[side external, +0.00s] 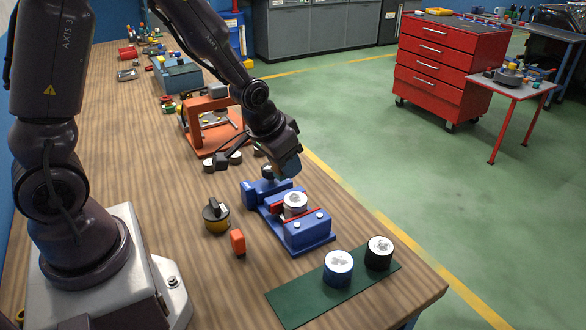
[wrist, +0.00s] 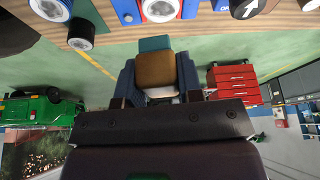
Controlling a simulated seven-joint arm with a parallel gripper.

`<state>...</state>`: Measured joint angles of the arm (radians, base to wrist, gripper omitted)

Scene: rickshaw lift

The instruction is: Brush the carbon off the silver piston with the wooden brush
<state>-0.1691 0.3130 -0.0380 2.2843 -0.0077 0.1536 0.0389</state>
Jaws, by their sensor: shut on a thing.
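The silver piston (side external: 295,209) stands upright in the blue vise (side external: 308,236), between its red jaws. Dark carbon patches mark its pale top. In the wrist view the piston (wrist: 160,8) shows at the top edge, partly cut off. My gripper (side external: 286,158) is shut on the wooden brush (wrist: 155,70), a brown block with a teal end (wrist: 153,43). The brush also shows in the side view (side external: 286,170), just above and behind the piston. It appears apart from the piston top. The fingers hide part of the brush.
A blue-sided piston (side external: 338,274) and a black-sided piston (side external: 379,257) stand on a green mat (side external: 290,302) at the near edge. A black-and-yellow can (side external: 216,222) and an orange block (side external: 238,242) stand left of the vise. An orange frame (side external: 190,128) stands behind.

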